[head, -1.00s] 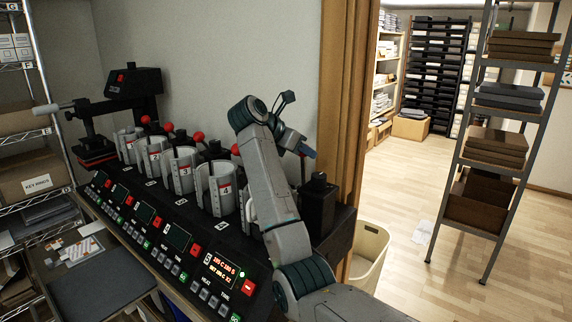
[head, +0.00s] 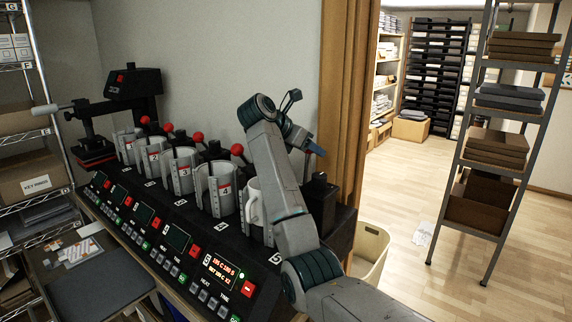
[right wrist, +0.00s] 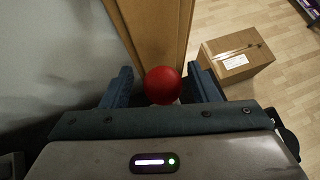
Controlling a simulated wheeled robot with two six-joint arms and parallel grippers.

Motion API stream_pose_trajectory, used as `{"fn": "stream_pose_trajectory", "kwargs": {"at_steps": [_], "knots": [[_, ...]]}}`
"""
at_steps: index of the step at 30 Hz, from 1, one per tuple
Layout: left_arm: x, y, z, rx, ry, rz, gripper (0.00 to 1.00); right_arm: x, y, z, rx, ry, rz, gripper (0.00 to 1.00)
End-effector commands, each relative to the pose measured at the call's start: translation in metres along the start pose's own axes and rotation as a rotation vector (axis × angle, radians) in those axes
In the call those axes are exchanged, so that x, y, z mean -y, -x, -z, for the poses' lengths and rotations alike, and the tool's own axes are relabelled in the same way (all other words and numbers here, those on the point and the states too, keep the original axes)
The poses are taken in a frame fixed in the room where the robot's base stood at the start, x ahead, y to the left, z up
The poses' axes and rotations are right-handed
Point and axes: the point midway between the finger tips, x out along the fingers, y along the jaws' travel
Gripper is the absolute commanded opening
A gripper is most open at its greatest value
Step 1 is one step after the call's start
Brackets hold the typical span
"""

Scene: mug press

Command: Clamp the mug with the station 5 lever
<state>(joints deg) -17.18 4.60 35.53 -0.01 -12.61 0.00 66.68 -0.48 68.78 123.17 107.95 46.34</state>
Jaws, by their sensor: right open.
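A white mug (head: 252,203) stands in the station 5 press at the near end of the row, partly hidden behind my right arm. The station 5 number label (head: 275,258) is on the deck in front of it. My right gripper (head: 311,148) is above and right of the mug, by the wooden door frame. In the right wrist view, its two blue fingers are apart, with a red ball knob (right wrist: 163,84) in the gap between them. It appears to be the station 5 lever knob; the lever's shaft is mostly hidden. My left gripper is not in view.
Stations with clamps, including station 4 (head: 216,190), and red lever knobs (head: 237,149) run back to the left. A control panel (head: 220,268) lies in front. A cream bin (head: 370,252) stands right of the bench. Open floor lies beyond the doorway.

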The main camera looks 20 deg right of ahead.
Motion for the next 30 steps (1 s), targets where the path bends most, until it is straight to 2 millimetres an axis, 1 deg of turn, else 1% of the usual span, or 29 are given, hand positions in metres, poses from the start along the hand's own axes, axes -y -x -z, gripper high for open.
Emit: {"fn": "stream_pose_trajectory", "kwargs": {"at_steps": [4,8,24,30], "knots": [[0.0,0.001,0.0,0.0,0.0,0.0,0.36,0.0,0.002,-0.001,0.0,0.0,0.0,0.55],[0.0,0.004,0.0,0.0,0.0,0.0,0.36,0.0,0.009,-0.007,0.0,-0.001,0.0,0.55],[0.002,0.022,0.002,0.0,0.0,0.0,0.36,0.0,0.049,-0.04,0.0,0.0,0.0,0.55],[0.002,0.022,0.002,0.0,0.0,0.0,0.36,0.0,0.05,-0.04,-0.001,0.0,0.001,0.55]]}}
